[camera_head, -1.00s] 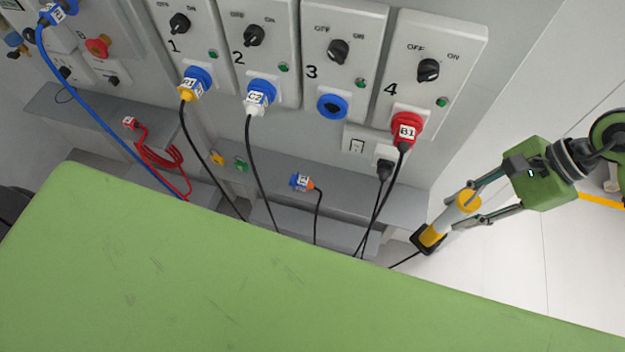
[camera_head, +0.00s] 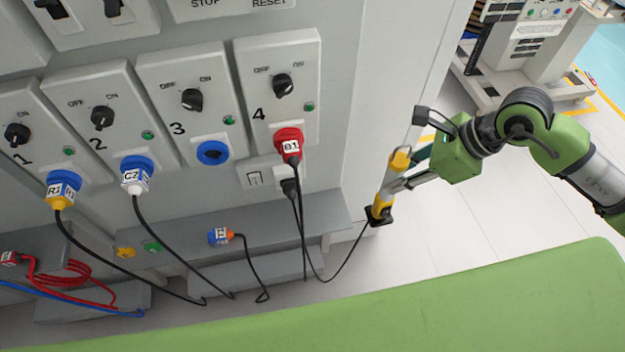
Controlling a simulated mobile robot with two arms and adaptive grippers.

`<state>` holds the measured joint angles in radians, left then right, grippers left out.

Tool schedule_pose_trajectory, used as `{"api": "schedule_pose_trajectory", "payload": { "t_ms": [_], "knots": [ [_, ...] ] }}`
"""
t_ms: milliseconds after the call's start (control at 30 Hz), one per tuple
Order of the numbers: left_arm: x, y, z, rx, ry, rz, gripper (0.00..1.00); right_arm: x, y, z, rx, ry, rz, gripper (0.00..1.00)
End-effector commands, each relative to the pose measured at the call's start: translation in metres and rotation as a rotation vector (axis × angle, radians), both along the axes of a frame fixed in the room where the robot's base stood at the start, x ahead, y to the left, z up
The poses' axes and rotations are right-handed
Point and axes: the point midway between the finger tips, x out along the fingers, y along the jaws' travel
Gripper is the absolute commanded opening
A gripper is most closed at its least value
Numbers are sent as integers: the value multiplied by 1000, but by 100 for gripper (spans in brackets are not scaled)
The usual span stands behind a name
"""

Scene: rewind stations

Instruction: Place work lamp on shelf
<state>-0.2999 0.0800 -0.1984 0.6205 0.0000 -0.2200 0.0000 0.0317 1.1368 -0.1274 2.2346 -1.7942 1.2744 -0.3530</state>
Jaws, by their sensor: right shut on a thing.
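The work lamp (camera_head: 391,183) is a slim white and yellow stick with a black foot and a black cable at its lower end. My right gripper (camera_head: 399,180) is shut on it and holds it tilted, just right of the shelf's right end. The shelf (camera_head: 280,222) is a grey ledge along the cabinet below the numbered panels. The lamp's cable runs down and left to the sockets by panel 4. My left gripper is not in view.
Red plug B1 (camera_head: 289,146) sits in panel 4. A green surface (camera_head: 480,300) fills the foreground. Red cable (camera_head: 85,285) hangs at the left.

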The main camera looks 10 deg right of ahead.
Motion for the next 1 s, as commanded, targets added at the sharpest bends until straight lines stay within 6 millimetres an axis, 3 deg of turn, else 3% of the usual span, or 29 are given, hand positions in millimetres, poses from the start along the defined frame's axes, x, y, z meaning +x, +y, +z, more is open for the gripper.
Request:
{"api": "schedule_pose_trajectory", "payload": {
  "t_ms": [167,500,733,1000],
  "knots": [
    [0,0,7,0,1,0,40,18,17,-4,10,-7,3,0],
    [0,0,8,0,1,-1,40,69,60,-37,8,-3,3,0],
    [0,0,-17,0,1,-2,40,91,77,-78,5,-1,3,0],
    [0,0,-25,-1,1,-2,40,101,85,-91,3,-3,3,0]
  ]
}}
